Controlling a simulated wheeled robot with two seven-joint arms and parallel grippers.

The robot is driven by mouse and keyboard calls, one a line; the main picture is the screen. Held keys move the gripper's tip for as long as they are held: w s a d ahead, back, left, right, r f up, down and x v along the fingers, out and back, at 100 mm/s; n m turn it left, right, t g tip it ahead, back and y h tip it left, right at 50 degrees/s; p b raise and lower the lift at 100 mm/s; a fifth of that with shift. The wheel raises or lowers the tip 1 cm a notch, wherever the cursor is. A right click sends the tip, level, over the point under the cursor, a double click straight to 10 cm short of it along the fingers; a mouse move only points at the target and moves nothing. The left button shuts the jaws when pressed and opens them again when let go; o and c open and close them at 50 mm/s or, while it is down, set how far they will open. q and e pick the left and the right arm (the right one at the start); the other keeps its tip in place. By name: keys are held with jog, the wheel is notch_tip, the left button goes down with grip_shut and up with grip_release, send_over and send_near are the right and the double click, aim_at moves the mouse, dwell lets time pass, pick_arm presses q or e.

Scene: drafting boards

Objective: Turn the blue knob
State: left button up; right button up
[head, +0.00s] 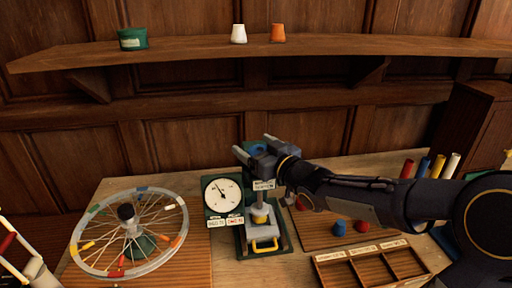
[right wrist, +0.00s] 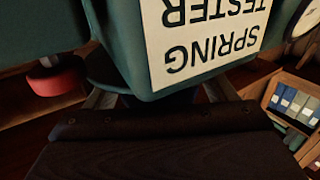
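A green spring tester (head: 244,236) with a white label stands on the bench, beside a round dial gauge (head: 222,194). The blue knob (head: 258,149) shows at the top of the tester, partly hidden by my right gripper (head: 254,147). The gripper's two fingers are apart, one on each side of the knob; contact cannot be told. In the right wrist view the tester's label (right wrist: 205,35) is upside down and close, and the knob is not clearly seen. My left gripper is not in view.
A spoked wheel (head: 166,217) lies at left. A small blue piece (head: 339,228) and a red piece (head: 362,226) sit on a board at right, behind a compartment tray (head: 322,272). A shelf (head: 190,48) runs along the wall above.

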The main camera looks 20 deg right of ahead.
jog(key=v, duration=0.7)
jog(key=shift+s, duration=0.4)
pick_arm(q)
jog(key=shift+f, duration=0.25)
